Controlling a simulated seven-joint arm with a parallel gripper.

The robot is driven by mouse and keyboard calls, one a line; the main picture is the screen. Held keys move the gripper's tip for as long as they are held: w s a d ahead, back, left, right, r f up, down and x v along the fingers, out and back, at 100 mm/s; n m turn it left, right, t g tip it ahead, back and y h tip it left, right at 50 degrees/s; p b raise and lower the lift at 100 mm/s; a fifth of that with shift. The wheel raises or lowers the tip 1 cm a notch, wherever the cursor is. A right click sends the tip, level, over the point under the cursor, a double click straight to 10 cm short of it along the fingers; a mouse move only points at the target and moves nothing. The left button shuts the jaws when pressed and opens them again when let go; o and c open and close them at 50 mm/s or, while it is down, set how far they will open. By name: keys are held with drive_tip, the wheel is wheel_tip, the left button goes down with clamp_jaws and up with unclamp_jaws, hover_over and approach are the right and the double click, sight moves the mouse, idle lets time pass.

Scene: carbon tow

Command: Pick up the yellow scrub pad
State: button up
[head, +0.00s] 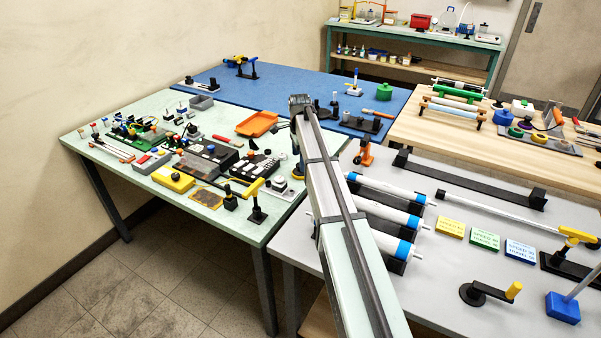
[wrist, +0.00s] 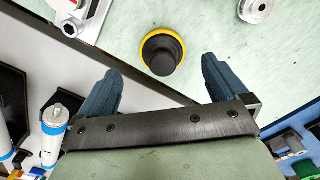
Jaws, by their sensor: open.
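The yellow scrub pad (wrist: 149,66) is a round yellow disc under a black knob, seen from above in the wrist view. It lies on the pale green tabletop, close to the table's edge. My gripper (wrist: 160,65) is open, with its two dark blue fingers apart. The pad lies between and just beyond the fingertips in the picture, and neither finger visibly touches it. The height of the fingers above it is hard to judge.
A white block with red (wrist: 76,14) and a silver round part (wrist: 256,9) lie near the pad. White rollers with blue bands (head: 392,216) lie on the grey table. Several tools and an orange tray (head: 257,123) crowd the green table (head: 238,226).

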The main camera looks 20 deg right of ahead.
drive_tip(key=shift+w+d+f, duration=0.15)
drive_tip(key=shift+f, duration=2.45)
drive_tip(key=shift+c, duration=0.5)
drive_tip(key=c, duration=1)
drive_tip(key=shift+r, duration=0.15)
